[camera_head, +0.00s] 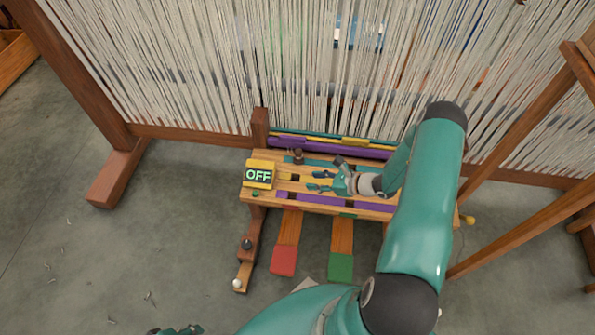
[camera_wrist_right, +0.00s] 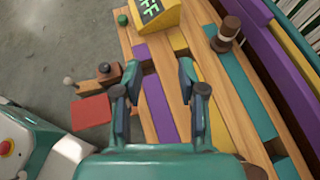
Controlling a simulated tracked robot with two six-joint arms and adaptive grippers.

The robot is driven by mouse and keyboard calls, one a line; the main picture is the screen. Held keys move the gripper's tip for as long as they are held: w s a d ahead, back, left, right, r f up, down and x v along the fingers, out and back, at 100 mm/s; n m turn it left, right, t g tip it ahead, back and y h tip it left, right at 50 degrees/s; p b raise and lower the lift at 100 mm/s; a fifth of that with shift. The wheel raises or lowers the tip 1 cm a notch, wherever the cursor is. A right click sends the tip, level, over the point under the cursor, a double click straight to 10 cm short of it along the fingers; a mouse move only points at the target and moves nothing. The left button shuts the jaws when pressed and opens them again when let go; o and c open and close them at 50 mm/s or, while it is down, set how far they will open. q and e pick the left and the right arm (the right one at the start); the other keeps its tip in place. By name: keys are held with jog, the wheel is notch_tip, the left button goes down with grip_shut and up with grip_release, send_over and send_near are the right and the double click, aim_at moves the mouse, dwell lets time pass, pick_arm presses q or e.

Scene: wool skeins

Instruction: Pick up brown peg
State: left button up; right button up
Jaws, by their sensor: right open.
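The brown peg (camera_head: 298,155) stands on the slatted wooden bench top, right of the yellow OFF box. In the right wrist view the brown peg (camera_wrist_right: 228,33) is a dark brown turned piece with a pale band, at the upper right beyond the fingers. My right gripper (camera_head: 316,181) is open and empty over the bench, a little nearer and to the right of the peg, not touching it. Its two fingers also show in the right wrist view (camera_wrist_right: 160,78), spread apart. My left gripper (camera_head: 176,331) shows only partly at the bottom edge; its opening is unclear.
The yellow OFF box (camera_head: 258,174) stands at the bench's left end, with a small green knob (camera_wrist_right: 122,19) beside it. Loom threads (camera_head: 250,70) rise behind. A red pedal (camera_head: 284,260) and a green pedal (camera_head: 340,267) extend in front. A black knob (camera_head: 247,244) sits lower left.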

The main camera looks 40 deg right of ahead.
jog(key=d+m+h, duration=0.1)
jog(key=d, duration=0.1)
jog(key=d+f+m+t+h, duration=0.1)
jog(key=d, duration=0.2)
jog(key=d+t+h+b, duration=0.1)
jog(key=d, duration=0.2)
jog(key=shift+w+f+m, duration=0.2)
jog(key=shift+m, duration=0.2)
jog(key=b, duration=0.2)
send_near(301, 157)
jog(key=x, duration=0.5)
jog(key=shift+d, duration=0.15)
jog(key=shift+w+f, duration=0.2)
jog(key=shift+w, duration=0.3)
jog(key=b+x, duration=0.2)
jog(key=x, duration=0.2)
jog(key=shift+w+a+f, duration=0.2)
jog(key=shift+w+f, duration=0.05)
jog(key=shift+f, duration=0.05)
jog(key=shift+w, duration=0.3)
pick_arm(q)
notch_tip(301, 157, down, 7)
jog(key=shift+r, duration=0.15)
pick_arm(e)
jog(key=c, duration=0.6)
